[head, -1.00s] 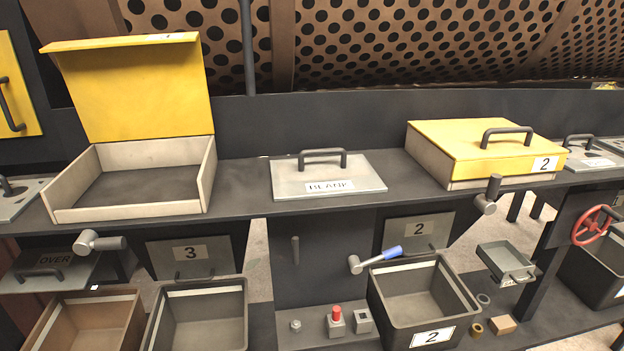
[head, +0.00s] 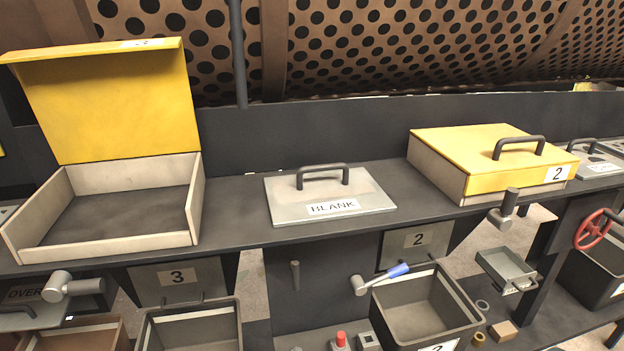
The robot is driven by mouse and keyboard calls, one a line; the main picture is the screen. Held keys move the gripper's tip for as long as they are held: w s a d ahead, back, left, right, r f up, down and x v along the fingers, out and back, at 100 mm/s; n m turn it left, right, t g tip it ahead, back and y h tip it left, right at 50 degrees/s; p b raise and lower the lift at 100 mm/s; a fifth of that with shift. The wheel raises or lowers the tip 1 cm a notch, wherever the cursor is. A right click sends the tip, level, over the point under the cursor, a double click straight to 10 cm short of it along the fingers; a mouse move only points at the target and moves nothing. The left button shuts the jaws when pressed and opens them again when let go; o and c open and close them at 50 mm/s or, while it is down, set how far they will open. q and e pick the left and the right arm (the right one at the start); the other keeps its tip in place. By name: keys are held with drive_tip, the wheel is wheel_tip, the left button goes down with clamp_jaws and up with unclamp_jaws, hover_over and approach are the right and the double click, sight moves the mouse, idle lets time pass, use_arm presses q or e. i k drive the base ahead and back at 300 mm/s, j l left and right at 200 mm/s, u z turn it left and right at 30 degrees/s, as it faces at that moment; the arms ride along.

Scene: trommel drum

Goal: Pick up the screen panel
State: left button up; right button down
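A flat grey plate (head: 362,196) with a dark bar handle and a label reading BLANK lies on the dark shelf in the middle of the head view. No label here reads "screen panel", so I cannot tell if this plate is it. A similar grey plate (head: 598,171) with a handle lies at the far right, partly cut off. The brown perforated drum (head: 400,45) runs across the back. Neither of my grippers is in view.
On the dark shelf (head: 235,215), an open yellow-lidded box (head: 120,243) stands left and a shut yellow-lidded box 2 (head: 470,150) right. Dark bins, including one (head: 425,305) under hatch 2, sit below. A blue-handled lever (head: 385,277) and red wheel (head: 592,230) stick out.

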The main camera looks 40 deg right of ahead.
sight(303, 198)
drive_tip(key=i+l, duration=0.1)
drive_tip(key=i, duration=0.8)
drive_tip(key=z, duration=1.75)
